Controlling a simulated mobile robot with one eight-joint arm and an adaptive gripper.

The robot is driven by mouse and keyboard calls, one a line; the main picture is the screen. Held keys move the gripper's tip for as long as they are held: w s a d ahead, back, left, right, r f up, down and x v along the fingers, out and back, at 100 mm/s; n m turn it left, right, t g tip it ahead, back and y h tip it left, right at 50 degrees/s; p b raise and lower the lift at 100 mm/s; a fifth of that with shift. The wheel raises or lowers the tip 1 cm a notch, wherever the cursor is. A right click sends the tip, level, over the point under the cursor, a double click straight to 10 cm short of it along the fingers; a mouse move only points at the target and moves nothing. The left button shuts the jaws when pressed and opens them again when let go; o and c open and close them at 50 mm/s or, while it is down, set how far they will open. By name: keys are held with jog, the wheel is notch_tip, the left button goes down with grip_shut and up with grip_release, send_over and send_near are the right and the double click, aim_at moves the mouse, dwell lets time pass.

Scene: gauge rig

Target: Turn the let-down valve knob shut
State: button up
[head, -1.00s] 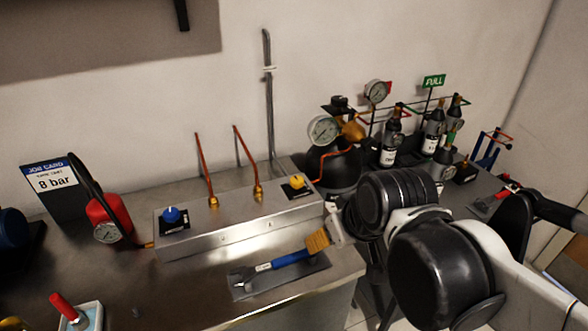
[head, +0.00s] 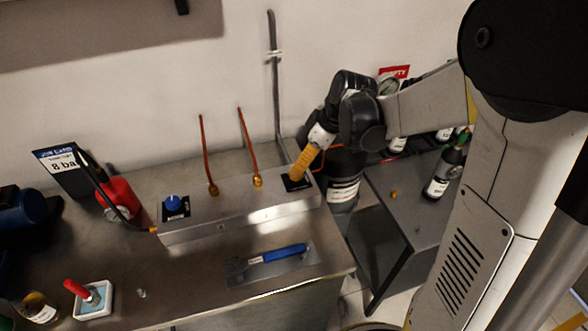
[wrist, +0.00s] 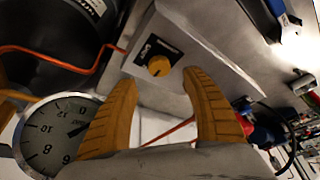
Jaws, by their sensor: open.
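A steel block (head: 240,215) on the bench has a blue knob (head: 172,203) at its left end. At its right end is a black plate (head: 297,184), mostly covered by my gripper. In the wrist view a yellow knob (wrist: 158,66) sits on this black plate; its label is too small to read. My gripper (head: 299,174) has yellow fingers pointing down at the right end of the block. In the wrist view my gripper (wrist: 160,84) is open, with the yellow knob beyond and between the fingertips, and no contact visible.
Two copper tubes (head: 206,150) rise from the block. A blue-handled tool (head: 277,254) lies in front of it. A dial gauge (wrist: 60,130) is close beside the left finger in the wrist view. Dark bottles (head: 438,185) stand at right.

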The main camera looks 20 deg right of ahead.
jog(key=b+x, duration=0.2)
jog(key=x, duration=0.4)
jog(key=shift+w+a+f, duration=0.1)
jog(key=shift+f, duration=0.2)
jog(key=c, duration=1.2)
